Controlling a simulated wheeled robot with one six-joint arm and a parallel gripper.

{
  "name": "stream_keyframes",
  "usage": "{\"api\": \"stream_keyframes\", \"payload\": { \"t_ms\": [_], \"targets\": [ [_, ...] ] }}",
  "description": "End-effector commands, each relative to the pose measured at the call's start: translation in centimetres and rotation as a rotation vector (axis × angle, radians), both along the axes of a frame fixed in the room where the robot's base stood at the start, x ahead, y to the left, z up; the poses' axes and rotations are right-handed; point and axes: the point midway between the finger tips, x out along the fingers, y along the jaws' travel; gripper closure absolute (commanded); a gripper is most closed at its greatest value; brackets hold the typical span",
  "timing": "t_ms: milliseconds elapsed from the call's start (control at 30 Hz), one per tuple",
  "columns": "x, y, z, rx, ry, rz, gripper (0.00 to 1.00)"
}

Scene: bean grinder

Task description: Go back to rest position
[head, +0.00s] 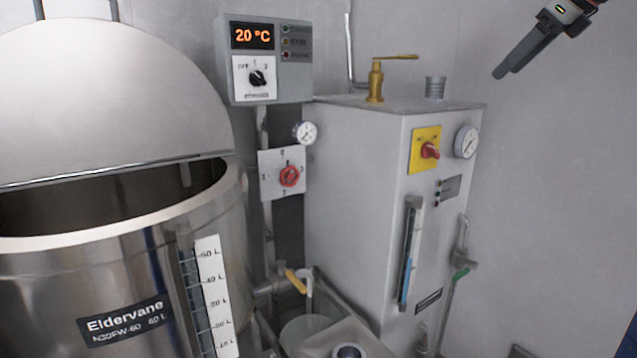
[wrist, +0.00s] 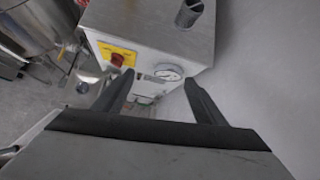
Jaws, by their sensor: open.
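My gripper (head: 503,72) is at the upper right of the head view, in the air beside the grey wall and above and to the right of the steel cabinet (head: 350,160). In the wrist view, my gripper (wrist: 160,88) has its two dark fingers spread apart with nothing between them. Beyond the fingers, the same cabinet (wrist: 150,22) shows with a red knob on a yellow plate (wrist: 118,58) and a round gauge (wrist: 168,74). My gripper touches nothing that I can see.
A large steel kettle (head: 60,290) with its domed lid raised stands at the left. A control box (head: 265,60) reads 20 °C. A brass valve (head: 376,80) sticks up from the cabinet top. The wall area at the right is clear.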

Motion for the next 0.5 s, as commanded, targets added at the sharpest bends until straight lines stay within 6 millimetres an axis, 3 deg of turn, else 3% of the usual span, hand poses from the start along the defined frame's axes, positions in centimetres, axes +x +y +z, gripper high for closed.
{"api": "stream_keyframes", "payload": {
  "t_ms": [267, 500],
  "targets": [
    [-2.9, 3.7, -4.9, -0.205, -0.041, 0.211, 0.35],
    [-8.3, 7.9, -13.6, -0.508, -0.092, 0.558, 0.35]
  ]
}}
